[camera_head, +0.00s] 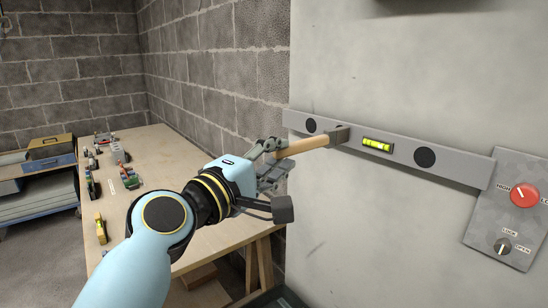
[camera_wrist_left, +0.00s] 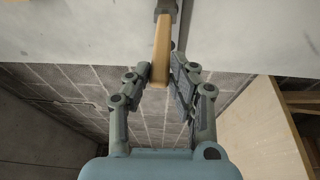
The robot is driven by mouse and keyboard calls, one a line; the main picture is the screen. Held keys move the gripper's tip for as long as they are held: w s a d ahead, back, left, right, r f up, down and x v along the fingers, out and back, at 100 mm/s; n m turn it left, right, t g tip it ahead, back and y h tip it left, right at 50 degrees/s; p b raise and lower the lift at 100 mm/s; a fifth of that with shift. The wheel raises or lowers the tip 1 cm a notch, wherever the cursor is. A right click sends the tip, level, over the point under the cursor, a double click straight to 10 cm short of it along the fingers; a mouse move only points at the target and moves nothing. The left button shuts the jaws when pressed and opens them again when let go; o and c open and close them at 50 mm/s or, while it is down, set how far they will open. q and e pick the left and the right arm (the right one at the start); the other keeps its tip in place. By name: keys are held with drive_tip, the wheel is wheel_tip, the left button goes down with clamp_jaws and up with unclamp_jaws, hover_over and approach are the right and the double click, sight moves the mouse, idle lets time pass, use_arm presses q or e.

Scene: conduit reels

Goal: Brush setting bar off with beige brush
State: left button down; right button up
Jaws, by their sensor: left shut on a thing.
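The setting bar is a long grey level (camera_head: 455,167) with round dark discs and a yellow-green vial, mounted on the pale wall face in the head view. My left gripper (camera_head: 276,158) is shut on the wooden handle of the beige brush (camera_head: 308,145). The brush points right, its dark grey head at the left part of the bar, overlapping the bar in the picture. Whether the bristles touch it I cannot tell. In the left wrist view the handle (camera_wrist_left: 161,45) stands out beyond the fingers (camera_wrist_left: 164,75). My right gripper is out of view.
A grey panel (camera_head: 480,235) with a red knob (camera_head: 524,195) and a lock switch (camera_head: 502,246) hangs at the bar's right end. A wooden workbench (camera_head: 160,150) with several small items stands at left. A shelf with boxes (camera_head: 45,160) is farther left.

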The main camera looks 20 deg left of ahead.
use_arm(q)
drive_tip(key=shift+s+d+f+n, duration=0.3)
drive_tip(key=shift+d+f, duration=0.05)
drive_tip(key=shift+f, duration=0.05)
drive_tip(key=shift+s+a, duration=0.4)
drive_tip(key=shift+s, duration=0.05)
drive_tip(key=s+a, duration=0.4)
drive_tip(key=s, duration=0.2)
drive_tip(key=shift+a+r, duration=0.15)
drive_tip(key=shift+a, duration=0.25)
